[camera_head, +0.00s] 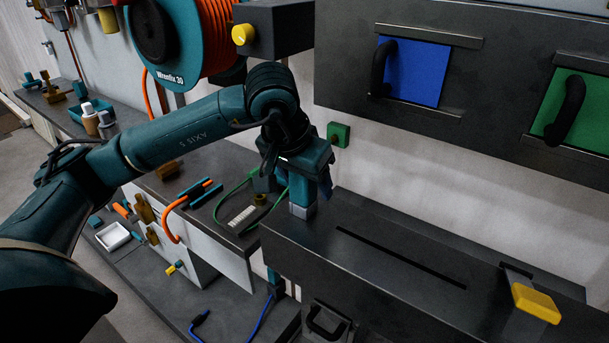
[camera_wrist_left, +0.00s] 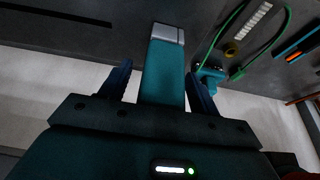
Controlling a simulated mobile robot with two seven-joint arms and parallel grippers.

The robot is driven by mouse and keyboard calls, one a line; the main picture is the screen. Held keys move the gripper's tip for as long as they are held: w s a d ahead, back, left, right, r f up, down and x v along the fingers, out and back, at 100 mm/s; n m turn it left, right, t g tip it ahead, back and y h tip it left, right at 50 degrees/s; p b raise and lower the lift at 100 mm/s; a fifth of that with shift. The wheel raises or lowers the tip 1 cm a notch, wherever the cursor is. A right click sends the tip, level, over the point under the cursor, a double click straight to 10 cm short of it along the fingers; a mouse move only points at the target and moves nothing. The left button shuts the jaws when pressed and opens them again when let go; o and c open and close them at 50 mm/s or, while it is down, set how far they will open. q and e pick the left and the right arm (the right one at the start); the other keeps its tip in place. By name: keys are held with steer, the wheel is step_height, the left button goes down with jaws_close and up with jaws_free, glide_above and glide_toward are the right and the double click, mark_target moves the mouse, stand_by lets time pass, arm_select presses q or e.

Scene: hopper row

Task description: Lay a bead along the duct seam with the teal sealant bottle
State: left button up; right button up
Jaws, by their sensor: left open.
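The teal sealant bottle (camera_wrist_left: 165,70), with a silver-grey end (camera_wrist_left: 168,33), lies between the fingers of my left gripper (camera_wrist_left: 158,82). The fingers are open, with a gap on each side of the bottle. In the head view my left gripper (camera_head: 311,190) points down over the left end of a dark metal duct (camera_head: 300,236). The bottle's grey end (camera_head: 303,211) shows below it, at the duct's top; I cannot tell whether it touches. The duct seam (camera_head: 400,256) is a thin dark line to the right of the gripper, also in the wrist view (camera_wrist_left: 55,13). My right gripper is out of view.
A dark panel with blue (camera_head: 415,75) and green (camera_head: 582,115) hatches hangs above. A bench with a green cable (camera_head: 233,197) and blue-handled tool (camera_head: 200,192) lies left. A hose reel (camera_head: 185,40) hangs at the back.

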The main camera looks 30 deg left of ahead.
arm_select(q)
steer(key=shift+c, duration=0.4)
steer(key=c, duration=1)
steer(key=o, duration=0.7)
steer(key=shift+r, duration=0.15)
steer(key=shift+r+p, duration=0.8)
steer(key=shift+r, duration=0.35)
steer(key=shift+c, duration=0.4)
